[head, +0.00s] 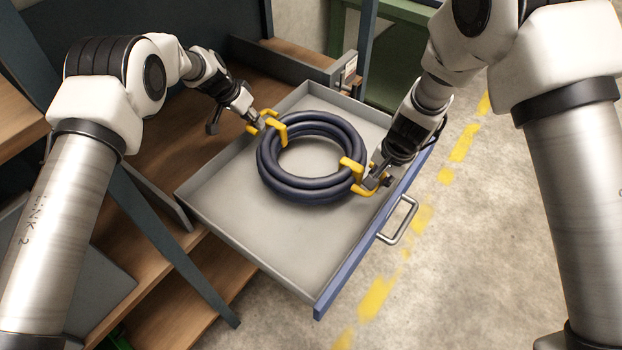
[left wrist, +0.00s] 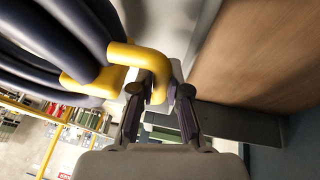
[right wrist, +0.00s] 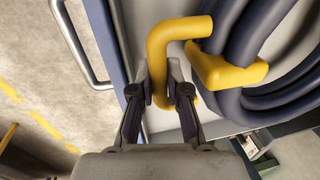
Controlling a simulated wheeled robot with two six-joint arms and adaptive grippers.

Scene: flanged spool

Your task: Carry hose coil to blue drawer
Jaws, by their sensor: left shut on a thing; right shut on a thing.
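The hose coil (head: 268,168) is a dark blue ring of several turns with two yellow handles. In the head view it is over the blue drawer (head: 234,232), a pulled-out grey tray with a blue front. I cannot tell whether the coil touches the drawer floor. My left gripper (head: 262,122) is shut on the far-left yellow handle (left wrist: 152,62). My right gripper (head: 374,180) is shut on the near-right yellow handle (right wrist: 160,50), close to the drawer front. The fingertips partly hide behind the handles in both wrist views.
A metal pull (head: 402,222) sticks out from the drawer front. Wooden shelves (head: 170,140) and dark uprights lie at the left. A green cabinet (head: 390,50) stands at the back. The concrete floor with a yellow dashed line (head: 380,298) is clear at the right.

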